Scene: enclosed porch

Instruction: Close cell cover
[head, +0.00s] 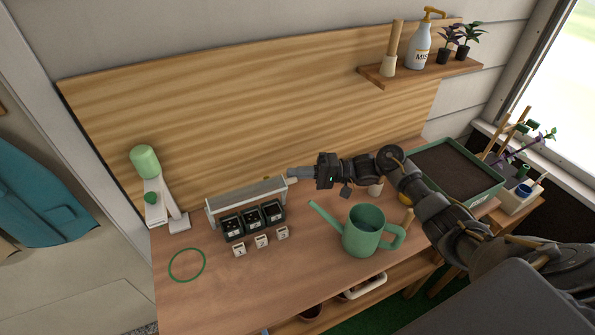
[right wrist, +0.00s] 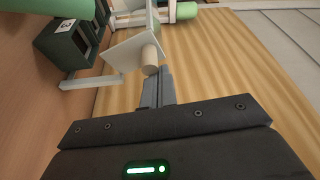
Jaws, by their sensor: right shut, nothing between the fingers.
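The cell cover (head: 246,200) is a long pale panel standing raised along the back of the dark cells (head: 252,221); the cells' tops show uncovered. In the right wrist view the cover (right wrist: 127,50) is a tilted white plate with a round wooden knob (right wrist: 149,58) at its near end. My right gripper (head: 291,174) is at the cover's right end. In the wrist view its shut fingers (right wrist: 160,75) are right by the knob, with nothing between them; I cannot tell whether they touch it. My left gripper is not in view.
A green watering can (head: 363,231) stands right of the cells, below my right arm. Small numbered tags (head: 261,241) lie in front of the cells. A white stand with a green top (head: 146,163) is at left, a green ring (head: 187,265) at front left. A soil tray (head: 455,168) is at right.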

